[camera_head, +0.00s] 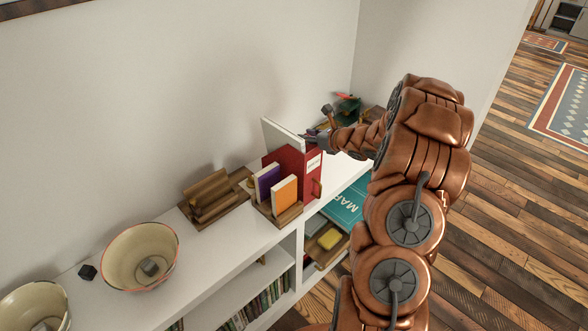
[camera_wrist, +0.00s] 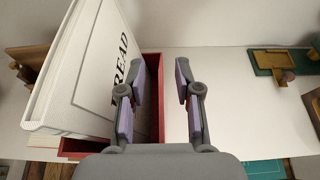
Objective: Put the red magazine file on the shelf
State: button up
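The red magazine file (camera_head: 308,170) stands upright on the white top of the bookcase (camera_head: 232,232), with a large white book (camera_head: 282,134) rising out of it. In the wrist view the white book (camera_wrist: 85,70) leans at the left inside the red file (camera_wrist: 155,105). My gripper (camera_head: 317,137) is at the file's upper right edge. In the wrist view its fingers (camera_wrist: 160,95) are apart, with the file's red wall showing between them. I cannot tell whether either finger touches it. The bookcase's lower shelves (camera_head: 240,290) show partly; my arm hides some of the right side.
A wooden book stand (camera_head: 287,215) with a purple book (camera_head: 267,183) and an orange book (camera_head: 285,192) is close in front of the file. A wooden rack (camera_head: 213,197) and cream bowls (camera_head: 140,257) stand left. A teal book (camera_head: 346,206) lies on the lower right shelf. Green and red items (camera_head: 347,107) sit behind my gripper.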

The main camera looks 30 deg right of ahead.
jog(key=shift+w+f, duration=0.2)
jog(key=shift+w, duration=0.05)
jog(key=shift+c, duration=0.4)
grip_shut()
jog(key=shift+r, duration=0.1)
